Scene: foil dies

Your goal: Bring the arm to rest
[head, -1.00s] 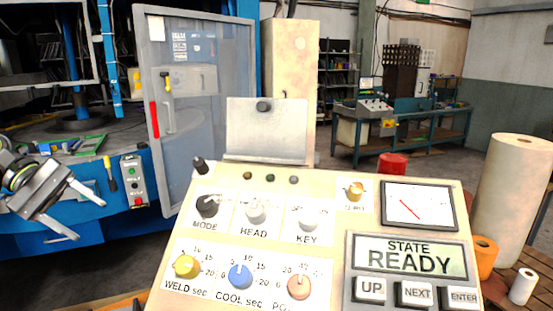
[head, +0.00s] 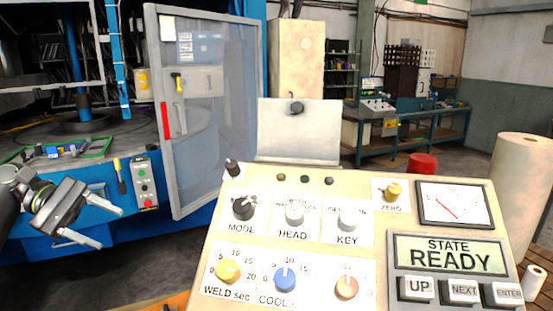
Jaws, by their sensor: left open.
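My left gripper (head: 110,226) is at the left of the head view, open and empty, with its two fingers pointing right. It hangs in front of the blue machine (head: 165,229) and left of the control panel (head: 373,185), apart from the panel. The panel has MODE, HEAD and KEY knobs, coloured dials, and a display (head: 445,254) reading STATE READY. My right gripper is not in view.
An open grey door (head: 205,130) with a red handle stands behind the panel. A small button box (head: 144,182) is on the blue machine's front near my left gripper. A large pale roll (head: 522,190) stands at the right. Grey floor lies between machine and panel.

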